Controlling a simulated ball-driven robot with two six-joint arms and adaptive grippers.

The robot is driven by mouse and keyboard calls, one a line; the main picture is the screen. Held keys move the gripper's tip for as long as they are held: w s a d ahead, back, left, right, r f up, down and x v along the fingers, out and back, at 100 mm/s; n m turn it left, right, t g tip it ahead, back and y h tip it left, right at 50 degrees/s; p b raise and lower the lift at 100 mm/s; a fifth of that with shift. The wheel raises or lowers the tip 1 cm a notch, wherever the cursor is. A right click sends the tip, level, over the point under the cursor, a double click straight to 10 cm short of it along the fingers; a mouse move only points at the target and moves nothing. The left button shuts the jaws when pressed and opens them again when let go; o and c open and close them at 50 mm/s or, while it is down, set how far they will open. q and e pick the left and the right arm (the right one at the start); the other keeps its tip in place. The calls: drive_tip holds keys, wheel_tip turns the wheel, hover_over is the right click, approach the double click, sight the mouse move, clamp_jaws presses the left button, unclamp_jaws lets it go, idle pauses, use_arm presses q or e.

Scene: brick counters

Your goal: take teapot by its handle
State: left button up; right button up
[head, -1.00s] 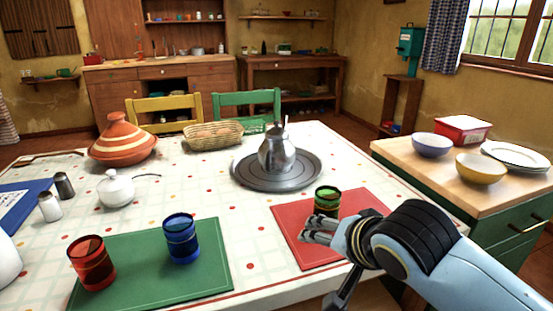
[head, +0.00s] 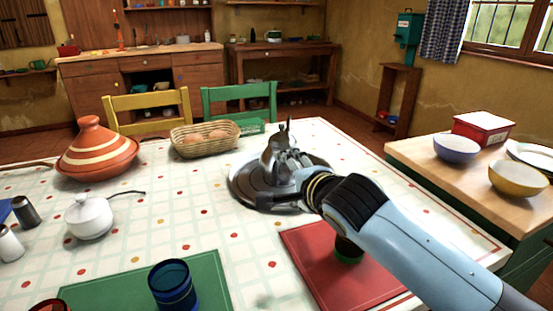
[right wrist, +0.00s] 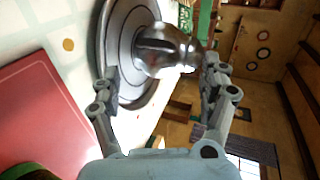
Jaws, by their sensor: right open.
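The silver metal teapot (head: 272,158) stands upright on a round grey tray (head: 240,188) on the table. My right gripper (head: 281,181) is at the near side of the teapot, partly covering it. In the right wrist view the teapot (right wrist: 172,62) lies ahead between the spread fingers of my right gripper (right wrist: 161,80). A dark bar on the teapot's near side, probably the handle, faces the palm. The gripper is open and holds nothing. Whether a finger touches the teapot is unclear. My left gripper is not in view.
A green cup (head: 348,250) stands on the red placemat (head: 322,268) under my right forearm. A basket (head: 205,135) is left of the tray. A white lidded pot (head: 88,217) and an orange tagine (head: 97,152) are further left. Bowls (head: 457,148) stand on the right counter.

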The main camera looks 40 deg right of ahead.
sight(283, 149)
drive_tip(key=x, duration=0.4)
drive_tip(key=shift+w+d+f, duration=0.15)
drive_tip(key=shift+w, duration=0.2)
drive_tip(key=x, duration=0.3)
drive_tip(key=b+x, duration=0.1)
drive_tip(key=x, duration=0.1)
drive_tip(key=shift+d+f, duration=0.25)
drive_tip(key=shift+d, duration=0.2)
drive_tip(key=c, duration=0.4)
drive_tip(key=shift+r, duration=0.1)
drive_tip(key=c, duration=1.2)
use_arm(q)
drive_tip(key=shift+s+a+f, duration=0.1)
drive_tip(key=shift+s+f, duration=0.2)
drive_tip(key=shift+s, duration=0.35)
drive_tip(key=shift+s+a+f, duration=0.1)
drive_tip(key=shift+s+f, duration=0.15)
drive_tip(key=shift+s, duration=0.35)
use_arm(e)
drive_tip(key=shift+w+r, duration=0.1)
drive_tip(key=shift+r, duration=0.1)
